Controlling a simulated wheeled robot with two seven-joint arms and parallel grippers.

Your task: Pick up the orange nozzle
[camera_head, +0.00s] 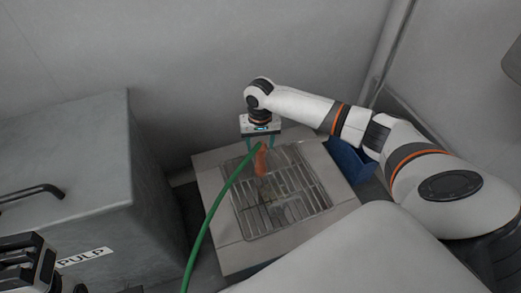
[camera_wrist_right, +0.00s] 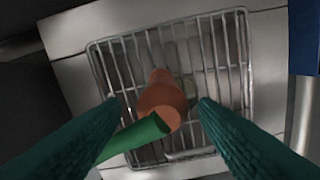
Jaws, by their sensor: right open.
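The orange nozzle (camera_head: 261,162) is at the end of a green hose (camera_head: 212,212), over the metal grate (camera_head: 304,205). It also shows in the right wrist view (camera_wrist_right: 162,100), between the two green fingers, with the hose end near its wide part. My right gripper (camera_head: 262,146) is open above the nozzle, pointing down, with its fingers on either side of it. In the right wrist view the fingertips (camera_wrist_right: 158,101) stand apart from the nozzle, with a gap on each side. Part of my left gripper (camera_head: 32,262) shows at the lower left edge, away from the nozzle; its fingertips are not visible.
A grey metal box (camera_head: 75,160) with a handle and a PULP label stands at the left. The grate is set in a light-coloured box top (camera_head: 222,190). A blue bin (camera_head: 347,160) is beside it at the right. Walls close off the back.

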